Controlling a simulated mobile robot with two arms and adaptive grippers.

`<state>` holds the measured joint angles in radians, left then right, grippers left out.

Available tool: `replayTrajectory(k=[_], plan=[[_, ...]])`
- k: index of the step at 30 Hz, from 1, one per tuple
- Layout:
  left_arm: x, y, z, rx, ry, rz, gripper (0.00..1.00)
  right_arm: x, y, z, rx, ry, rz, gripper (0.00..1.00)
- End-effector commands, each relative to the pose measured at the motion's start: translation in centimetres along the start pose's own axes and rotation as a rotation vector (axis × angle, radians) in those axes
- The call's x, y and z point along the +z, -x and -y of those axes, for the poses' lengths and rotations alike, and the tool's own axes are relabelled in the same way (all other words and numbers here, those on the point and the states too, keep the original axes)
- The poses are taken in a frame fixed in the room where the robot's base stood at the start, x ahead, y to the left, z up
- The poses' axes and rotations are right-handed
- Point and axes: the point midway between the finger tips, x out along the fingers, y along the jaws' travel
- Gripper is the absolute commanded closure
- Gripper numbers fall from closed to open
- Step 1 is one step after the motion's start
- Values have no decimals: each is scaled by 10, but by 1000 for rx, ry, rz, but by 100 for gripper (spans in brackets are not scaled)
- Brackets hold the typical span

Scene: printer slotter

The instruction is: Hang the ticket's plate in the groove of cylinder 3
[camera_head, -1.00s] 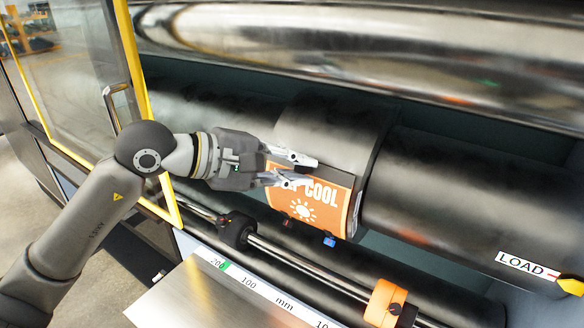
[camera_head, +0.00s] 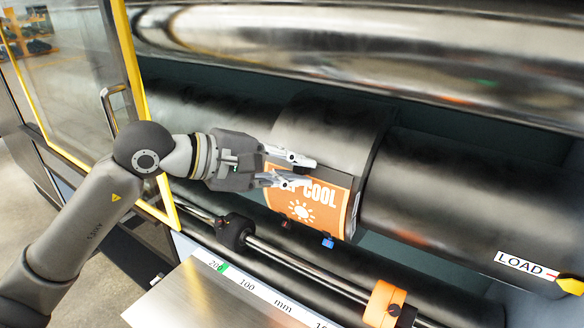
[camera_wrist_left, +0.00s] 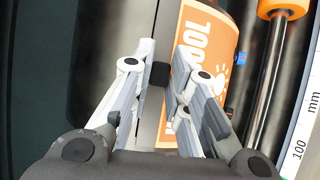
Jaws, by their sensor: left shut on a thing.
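The plate (camera_head: 318,207) is orange with white "COOL" lettering and a sun mark. It lies against the front of a wide raised black band (camera_head: 338,125) on the black cylinder (camera_head: 455,193). My left gripper (camera_head: 306,172) comes from the left and is shut on the plate's upper edge, partly covering its lettering. In the left wrist view, the plate (camera_wrist_left: 212,45) runs beside the fingers (camera_wrist_left: 172,68), with a pale strip below. Whether the plate's edge sits in a groove is hidden by the fingers. My right gripper is not in view.
A large shiny roller (camera_head: 350,45) spans the top. Below the plate run a rod with an orange collar (camera_head: 384,303) and a black collar (camera_head: 235,232), and a millimetre scale (camera_head: 262,292). A LOAD label (camera_head: 525,265) is at the right. A yellow-framed door (camera_head: 132,70) stands left.

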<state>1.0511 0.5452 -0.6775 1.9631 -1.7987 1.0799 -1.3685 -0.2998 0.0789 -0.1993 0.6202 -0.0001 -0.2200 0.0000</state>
Motion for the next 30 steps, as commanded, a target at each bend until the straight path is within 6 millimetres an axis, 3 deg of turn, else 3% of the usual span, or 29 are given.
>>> replayTrajectory(k=[20, 21, 24, 26, 30], plan=[[-2, -2, -1, 2, -1, -1, 100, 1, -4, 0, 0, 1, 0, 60], [-1, -2, -1, 2, -1, -1, 79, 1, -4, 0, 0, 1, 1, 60], [-1, -2, -1, 2, -1, -1, 66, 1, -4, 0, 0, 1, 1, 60], [-1, -2, -1, 1, -1, 0, 59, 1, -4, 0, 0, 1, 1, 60], [-1, -2, 0, 1, 0, 0, 59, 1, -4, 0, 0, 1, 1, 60]])
